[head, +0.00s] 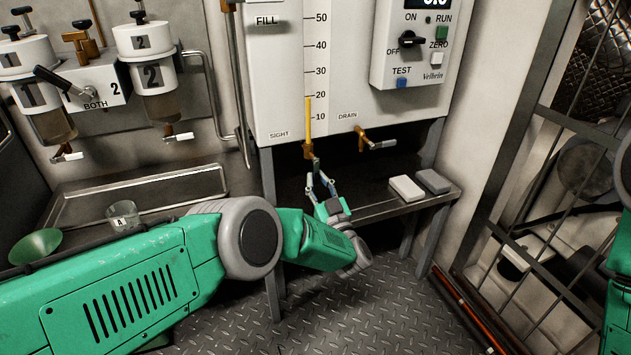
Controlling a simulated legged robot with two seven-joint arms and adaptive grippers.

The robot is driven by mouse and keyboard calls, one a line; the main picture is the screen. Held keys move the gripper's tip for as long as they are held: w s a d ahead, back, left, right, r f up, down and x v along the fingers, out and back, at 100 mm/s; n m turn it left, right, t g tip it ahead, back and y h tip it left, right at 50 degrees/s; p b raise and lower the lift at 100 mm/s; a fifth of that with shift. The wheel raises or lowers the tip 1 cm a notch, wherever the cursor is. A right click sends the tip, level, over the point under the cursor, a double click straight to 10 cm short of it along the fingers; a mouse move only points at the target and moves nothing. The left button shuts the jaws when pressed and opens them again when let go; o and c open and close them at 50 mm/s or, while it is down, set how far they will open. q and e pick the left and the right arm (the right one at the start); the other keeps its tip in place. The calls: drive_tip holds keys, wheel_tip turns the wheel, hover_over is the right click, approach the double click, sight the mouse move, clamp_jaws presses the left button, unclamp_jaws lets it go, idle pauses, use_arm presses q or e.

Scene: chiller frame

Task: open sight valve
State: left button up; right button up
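The sight valve (308,150) is a small brass valve under the SIGHT label, at the foot of the yellow sight tube (308,117) on the white panel. A short dark handle appears to hang down from it. My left gripper (317,178) is just below the valve, pointing up at it, with its two thin fingers apart on either side of the handle's lower end. Whether they touch it is too small to tell. My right gripper is out of view; only green parts of my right arm show at the right edge.
The drain valve (375,142) with a pale lever is close on the right. A steel shelf (375,211) below bears a white block (406,188) and a grey block (434,181). A control box (415,45) hangs above.

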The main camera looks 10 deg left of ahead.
use_arm(q)
drive_tip(key=o, duration=0.4)
drive_tip(key=shift+d+r, duration=0.2)
drive_tip(key=shift+d, duration=0.25)
drive_tip(key=shift+s+f, duration=0.1)
drive_tip(key=v, duration=1.2)
drive_tip(key=shift+d, duration=0.1)
